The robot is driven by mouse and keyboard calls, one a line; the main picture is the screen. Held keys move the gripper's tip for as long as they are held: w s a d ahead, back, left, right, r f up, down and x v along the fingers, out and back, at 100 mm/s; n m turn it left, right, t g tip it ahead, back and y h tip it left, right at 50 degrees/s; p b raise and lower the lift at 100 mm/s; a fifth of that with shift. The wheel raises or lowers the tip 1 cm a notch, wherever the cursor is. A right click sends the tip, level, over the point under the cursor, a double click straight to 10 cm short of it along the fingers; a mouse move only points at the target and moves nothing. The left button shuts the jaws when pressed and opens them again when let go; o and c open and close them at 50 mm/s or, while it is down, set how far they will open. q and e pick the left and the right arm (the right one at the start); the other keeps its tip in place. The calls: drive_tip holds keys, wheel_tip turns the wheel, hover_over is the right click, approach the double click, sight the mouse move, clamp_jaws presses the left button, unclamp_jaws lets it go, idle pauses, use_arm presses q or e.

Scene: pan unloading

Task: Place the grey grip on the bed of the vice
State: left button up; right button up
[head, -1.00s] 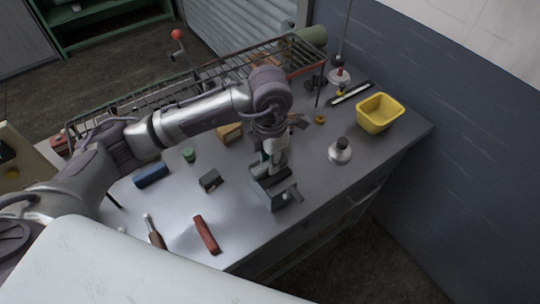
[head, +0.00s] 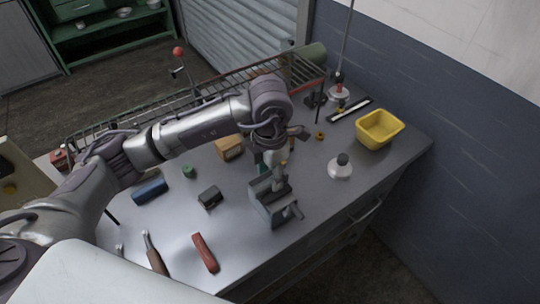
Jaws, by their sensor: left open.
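The vice (head: 267,208) stands near the front edge of the metal bench, right of centre. My left gripper (head: 272,157) points down just above the vice and is open; its fingers are partly hidden by my wrist. A light grey upright piece (head: 279,186) shows at the vice jaws, under the gripper. It may be the grey grip, but I cannot tell whether it rests on the bed or touches the fingers. My right gripper is out of view.
Left of the vice lie a dark block (head: 209,197), a red grip (head: 204,252), a blue piece (head: 150,191) and a brown-handled tool (head: 154,255). A wire rack (head: 215,85) lines the back.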

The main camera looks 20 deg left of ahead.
sight(270, 180)
use_arm(q)
wheel_tip(270, 180, up, 10)
drive_tip(key=b, duration=0.2)
drive_tip(key=shift+r, duration=0.25)
